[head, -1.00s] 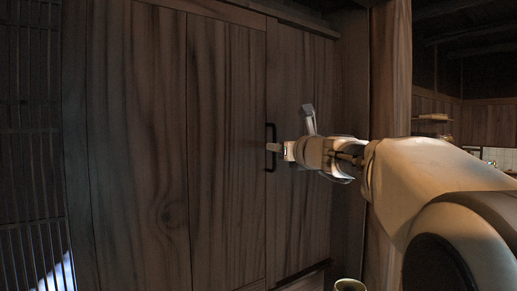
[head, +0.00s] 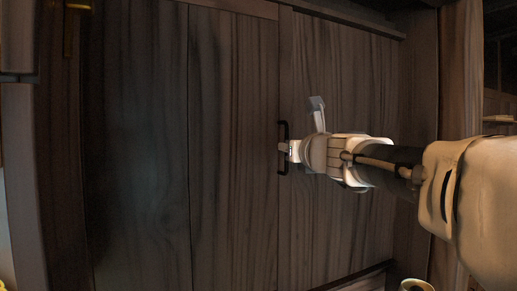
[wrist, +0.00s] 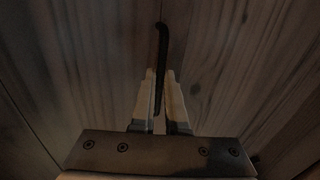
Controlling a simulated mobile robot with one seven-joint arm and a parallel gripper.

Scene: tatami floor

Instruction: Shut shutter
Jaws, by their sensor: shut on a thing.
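The shutter is a set of dark wooden panels (head: 235,215) with vertical grain, filling most of the head view. A black bar handle (head: 283,163) stands upright at the edge of the right panel (head: 345,85). My gripper (head: 283,149) reaches in from the right and is shut on this handle. In the wrist view the black handle (wrist: 162,50) runs down between the two pale fingers (wrist: 160,95). The fingertips hide part of the handle in the head view.
A wooden post (head: 461,60) stands right of the panels. A small pale round object (head: 416,285) shows at the bottom edge. A dark frame post (head: 60,170) stands at the left. A dim room with a shelf (head: 498,118) lies at the far right.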

